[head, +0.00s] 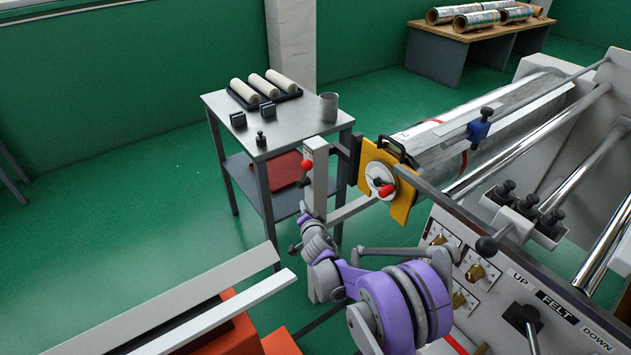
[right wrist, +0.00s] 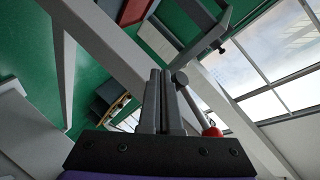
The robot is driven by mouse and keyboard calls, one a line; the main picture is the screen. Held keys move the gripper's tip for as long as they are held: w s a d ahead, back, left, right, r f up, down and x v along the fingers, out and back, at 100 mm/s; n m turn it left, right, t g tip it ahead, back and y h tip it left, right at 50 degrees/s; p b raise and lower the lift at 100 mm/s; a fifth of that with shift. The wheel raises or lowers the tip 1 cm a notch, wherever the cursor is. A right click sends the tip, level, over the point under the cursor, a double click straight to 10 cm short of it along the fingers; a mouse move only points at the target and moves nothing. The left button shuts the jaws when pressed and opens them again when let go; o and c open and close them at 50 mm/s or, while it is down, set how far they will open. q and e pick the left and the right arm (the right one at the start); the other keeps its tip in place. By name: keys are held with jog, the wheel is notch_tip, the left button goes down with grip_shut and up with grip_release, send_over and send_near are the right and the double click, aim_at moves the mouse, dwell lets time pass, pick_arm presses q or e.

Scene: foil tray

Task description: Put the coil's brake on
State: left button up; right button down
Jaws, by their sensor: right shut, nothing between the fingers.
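The foil coil (head: 490,125) lies on its shaft at the right in the head view. At its near end is a yellow plate (head: 404,203) with a white disc (head: 397,181) and a red-knobbed handle (head: 386,190). Left of it, a grey post (head: 320,175) carries a small lever with a red knob (head: 307,165). I cannot tell which lever is the brake. My right gripper (head: 303,211) is low beside this post, shut and empty. In the right wrist view its fingers (right wrist: 161,76) are together, close beside a lever with a red knob (right wrist: 211,132). My left gripper is not in view.
A grey side table (head: 290,118) holds white rolls (head: 268,87), a cup (head: 328,107) and small black parts. The machine's control panel (head: 470,270) is at the lower right. A bench (head: 455,50) with foil rolls stands behind. Green floor is clear at the left.

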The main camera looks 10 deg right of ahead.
aim_at(308, 168)
jog(key=s+d+r+m+t+y+b, duration=0.2)
jog(key=s+d+r+m+t+y, duration=0.4)
jog(key=s+r, duration=0.25)
pick_arm(q)
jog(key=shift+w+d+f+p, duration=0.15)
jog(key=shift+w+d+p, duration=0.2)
jog(key=shift+p, duration=0.65)
pick_arm(e)
jog(key=w+a+r+h, duration=0.1)
jog(key=w+a+r, duration=0.1)
jog(key=w, duration=0.6)
jog(key=shift+w+a+r+t, duration=0.4)
jog(key=shift+a, duration=0.15)
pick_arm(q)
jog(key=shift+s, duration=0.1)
